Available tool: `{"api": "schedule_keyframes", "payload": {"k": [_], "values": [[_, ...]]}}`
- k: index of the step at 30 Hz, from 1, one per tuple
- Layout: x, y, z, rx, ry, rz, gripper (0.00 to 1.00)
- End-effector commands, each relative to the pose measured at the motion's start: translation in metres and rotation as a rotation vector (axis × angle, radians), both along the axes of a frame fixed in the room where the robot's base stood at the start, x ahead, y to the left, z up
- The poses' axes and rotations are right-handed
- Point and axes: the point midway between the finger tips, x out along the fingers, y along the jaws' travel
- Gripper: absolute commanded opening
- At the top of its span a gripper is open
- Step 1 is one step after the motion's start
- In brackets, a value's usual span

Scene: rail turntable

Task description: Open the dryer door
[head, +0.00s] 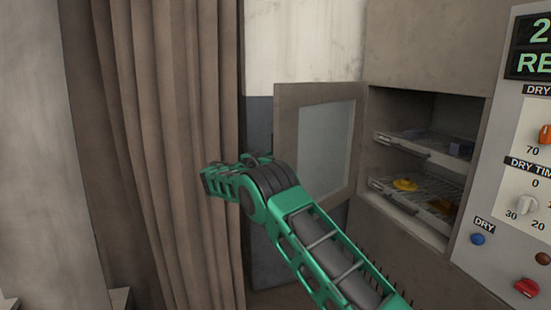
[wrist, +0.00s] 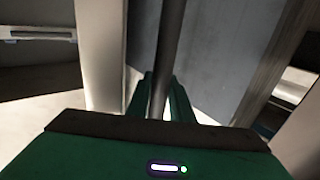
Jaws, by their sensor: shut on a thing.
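The dryer door (head: 283,115) has a brown-grey frame around a pale glass pane. In the head view it stands wide open, swung out to the left of the dryer's opening, with the shelves inside exposed. In the wrist view my gripper (wrist: 162,98) has its green fingers on both sides of a dark upright bar, which looks like the door handle (wrist: 171,40), and is shut on it. In the head view my green arm crosses in front of the door's lower left part; the fingers and the handle are hidden there.
Inside the dryer are two wire trays (head: 400,148), with a yellow piece (head: 405,185) on the lower one. A control panel (head: 515,195) with knobs and a blue button (head: 477,239) is at right. A brown curtain (head: 165,150) hangs close to my arm at left.

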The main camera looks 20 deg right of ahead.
Motion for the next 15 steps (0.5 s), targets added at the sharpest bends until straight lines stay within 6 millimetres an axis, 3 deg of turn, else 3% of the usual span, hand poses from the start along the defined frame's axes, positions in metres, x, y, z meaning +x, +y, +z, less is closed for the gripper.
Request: {"api": "schedule_keyframes", "payload": {"k": [1, 3, 4, 15], "values": [[-0.001, -0.008, 0.002, -0.006, -0.001, -0.014, 0.00], [-0.001, -0.006, 0.002, -0.006, -0.001, -0.012, 0.00], [-0.001, -0.005, 0.002, -0.006, -0.001, -0.011, 0.27], [0.000, 0.006, 0.001, -0.003, -0.001, 0.004, 0.28]]}}
